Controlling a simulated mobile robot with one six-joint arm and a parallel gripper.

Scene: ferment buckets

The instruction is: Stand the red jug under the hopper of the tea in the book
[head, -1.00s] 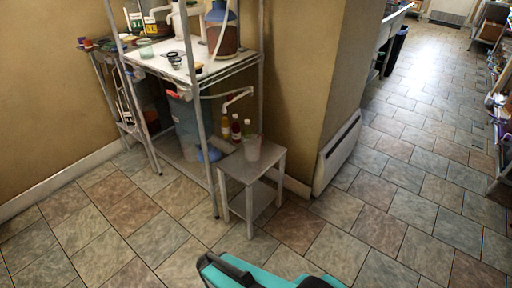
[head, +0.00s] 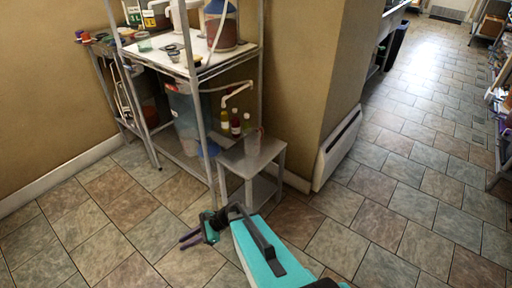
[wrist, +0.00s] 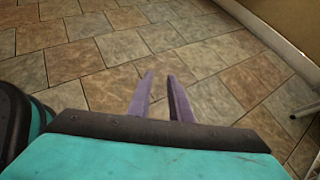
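My gripper (head: 191,239) hangs over the tiled floor in front of the rack, with its purple fingers apart and nothing between them. The wrist view also shows the gripper (wrist: 160,76) open, with only floor tiles beyond. I cannot make out a tea hopper or a book.
A metal rack (head: 205,72) holds a large vessel of brown-red liquid (head: 222,33), a green glass (head: 144,45) and small black items. Several bottles (head: 235,126) stand behind the stool. A white panel (head: 337,148) leans by the wall corner.

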